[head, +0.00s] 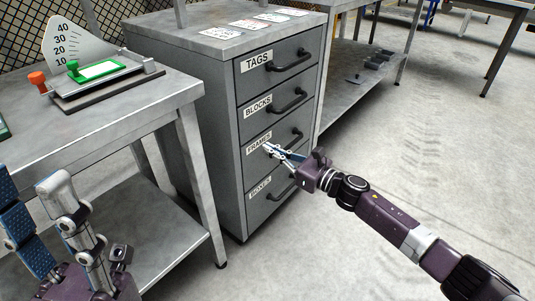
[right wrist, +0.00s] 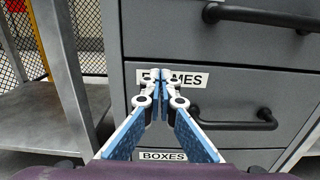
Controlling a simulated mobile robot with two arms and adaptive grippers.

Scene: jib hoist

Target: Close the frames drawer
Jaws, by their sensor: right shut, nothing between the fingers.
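The FRAMES drawer (head: 290,140) is the third one down in a grey metal cabinet. Its front looks flush with the drawers around it, with no visible gap. It also shows in the right wrist view (right wrist: 225,88), with its dark bar handle (right wrist: 235,117) to the right of the fingers. My right gripper (head: 266,149) is shut and empty, with its fingertips at the FRAMES label, partly covering it. Whether the tips touch the front cannot be told. My left gripper (head: 30,180) is at the lower left, fingers apart, away from the cabinet.
The TAGS drawer (head: 265,79), BLOCKS drawer (head: 265,122) and BOXES drawer (head: 257,205) look shut. A metal bench (head: 150,100) with a dial gauge device stands left of the cabinet. Open floor (head: 440,130) lies to the right.

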